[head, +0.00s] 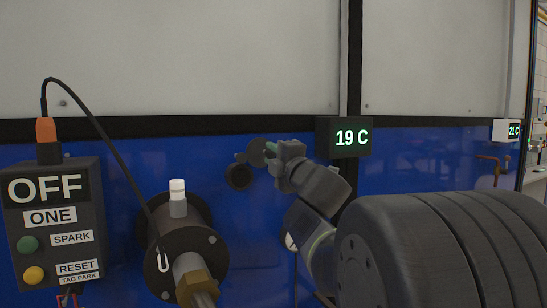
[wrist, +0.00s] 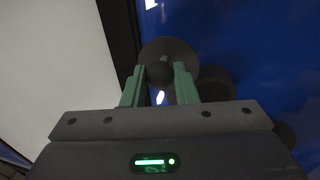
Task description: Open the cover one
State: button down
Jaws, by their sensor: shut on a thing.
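The cover is a round dark grey disc (head: 257,152) with a knob, in front of the blue wall, just up and right of a dark round port (head: 238,177). In the wrist view the disc (wrist: 172,48) fills the space ahead of my gripper. My gripper (wrist: 159,76) has its green fingers on both sides of the knob and is shut on it. In the head view my gripper (head: 272,150) reaches the disc from the right. I cannot make out clearly how the disc joins the port. No number shows on the cover.
A control box (head: 54,215) labelled OFF and ONE stands at the left. A burner (head: 184,240) with a black cable juts out between it and the port. A display (head: 344,138) reading 19 C hangs close to the right of my gripper.

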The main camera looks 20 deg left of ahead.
jog(key=c, duration=1.1)
grip_release()
jog(key=shift+c, duration=0.2)
jog(key=v, duration=1.3)
jog(key=shift+s+d, duration=0.25)
jog(key=shift+s, duration=0.05)
jog(key=x, duration=1.4)
jog(key=shift+d+f, duration=0.1)
